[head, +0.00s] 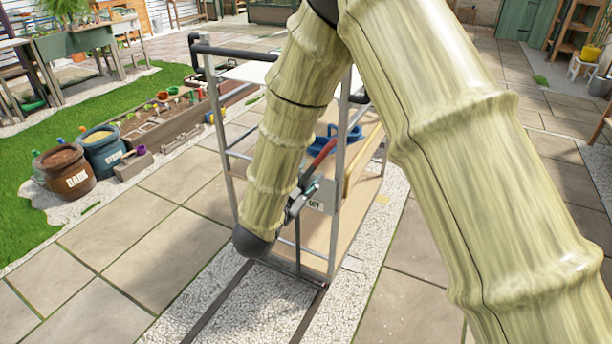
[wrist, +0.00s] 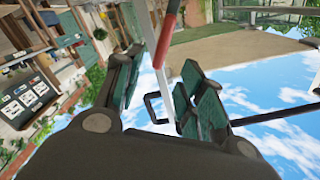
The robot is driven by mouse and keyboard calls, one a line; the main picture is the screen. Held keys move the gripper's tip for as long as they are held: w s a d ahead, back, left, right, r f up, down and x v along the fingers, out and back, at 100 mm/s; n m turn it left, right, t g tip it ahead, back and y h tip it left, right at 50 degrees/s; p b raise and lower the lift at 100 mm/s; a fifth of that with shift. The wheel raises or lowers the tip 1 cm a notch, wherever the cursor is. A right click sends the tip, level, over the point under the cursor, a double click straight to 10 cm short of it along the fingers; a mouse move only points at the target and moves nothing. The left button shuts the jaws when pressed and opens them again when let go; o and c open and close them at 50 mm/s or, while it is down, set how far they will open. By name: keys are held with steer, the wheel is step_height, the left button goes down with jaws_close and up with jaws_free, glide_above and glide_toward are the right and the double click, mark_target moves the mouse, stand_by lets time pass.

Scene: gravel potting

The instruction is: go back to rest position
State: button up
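My arm crosses the head view, and my gripper (head: 301,199) is at the near side of a grey metal-framed cart, partly hidden by my own arm. In the wrist view my gripper (wrist: 158,70) has its teal finger pads well apart, with no held object visible. A red lever or handle (head: 321,155) slants up beside the gripper in the head view. A small OFF label (head: 314,204) is on the cart just right of the gripper.
The cart's frame post (head: 342,150) and wooden lower board (head: 350,215) stand close to my arm. A blue container (head: 346,138) sits in the cart. Two rails (head: 222,300) run through gravel in front. Brown (head: 68,183) and blue (head: 104,156) pots stand left. Paving is open.

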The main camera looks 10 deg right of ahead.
steer(key=s+d+f+n+g+y, duration=0.2)
steer(key=s+d+f+n, duration=0.15)
steer(key=f, duration=0.55)
steer(key=s+d+f+n+g+y, duration=0.2)
steer(key=s+f+y, duration=0.15)
steer(key=f, duration=0.55)
steer(key=s+d+f+n+g+y, duration=0.1)
steer(key=s+d+f+n+y, duration=0.2)
steer(key=f, duration=0.7)
steer(key=s+d+f+n+g, duration=0.1)
steer(key=s+f+g, duration=0.1)
steer(key=s+f, duration=0.3)
steer(key=s+d+f+n+g, duration=0.1)
steer(key=s+d+f+g, duration=0.15)
steer(key=s, duration=0.55)
steer(key=s+d+f+n+g+y, duration=0.1)
steer(key=s+d+f+g, duration=0.15)
steer(key=s, duration=0.75)
steer(key=s+d+f+n+g+y, duration=0.1)
steer(key=s+f+g, duration=0.2)
steer(key=s, duration=0.7)
step_height(320, 180, up, 15)
steer(key=p, duration=1.5)
steer(key=shift+w+a, duration=0.15)
steer(key=shift+h, duration=0.25)
